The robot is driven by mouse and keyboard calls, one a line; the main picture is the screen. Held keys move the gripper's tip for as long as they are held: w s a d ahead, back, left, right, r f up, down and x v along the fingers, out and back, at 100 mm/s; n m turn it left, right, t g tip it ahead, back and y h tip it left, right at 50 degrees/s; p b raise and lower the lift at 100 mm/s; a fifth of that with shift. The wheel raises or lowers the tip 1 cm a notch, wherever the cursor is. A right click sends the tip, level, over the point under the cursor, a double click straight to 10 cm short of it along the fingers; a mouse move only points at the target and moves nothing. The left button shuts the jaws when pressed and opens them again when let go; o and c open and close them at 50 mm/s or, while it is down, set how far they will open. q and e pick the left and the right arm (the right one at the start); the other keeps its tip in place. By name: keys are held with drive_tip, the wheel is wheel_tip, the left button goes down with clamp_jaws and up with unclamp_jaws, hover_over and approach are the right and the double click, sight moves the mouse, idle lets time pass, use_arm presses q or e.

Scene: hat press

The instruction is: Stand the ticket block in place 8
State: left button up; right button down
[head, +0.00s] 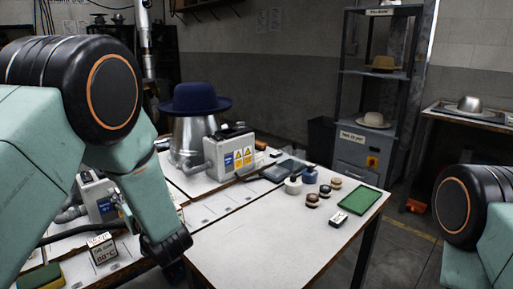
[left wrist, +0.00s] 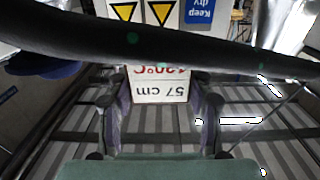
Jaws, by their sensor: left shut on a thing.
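The ticket block (left wrist: 158,88) is a pale block with black "57 cm" and red "120°C", upside down in the left wrist view. It sits between the two fingers of my left gripper (left wrist: 159,108), which is shut on it. In the head view my left arm reaches down over the left side of the table, and its dark lower end hides the fingertips and the grip. A row of marked places (head: 207,208) runs along the pale table; its numbers are too small to read. My right gripper is out of view; only part of my right arm shows.
A pale block marked "°C" (head: 104,252) is at the lower left. A blue hat (head: 195,98) sits on a metal form behind a grey labelled box (head: 232,150). Stamps (head: 293,186), small round items and a green tray (head: 362,200) are at right. The front table (head: 270,245) is clear.

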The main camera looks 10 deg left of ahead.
use_arm(q)
drive_tip(key=s+d+f+m+t+h, duration=0.3)
drive_tip(key=s+d+f+m+h, duration=0.2)
drive_tip(key=d, duration=0.4)
drive_tip(key=s+d+f+m+t+h, duration=0.3)
drive_tip(key=s+d+f+m+h, duration=0.1)
drive_tip(key=s+d+h, duration=0.3)
drive_tip(key=shift+s+d+f+m+h, duration=0.45)
drive_tip(key=shift+d+h, duration=0.35)
drive_tip(key=shift+d, duration=0.45)
drive_tip(key=shift+w, duration=0.1)
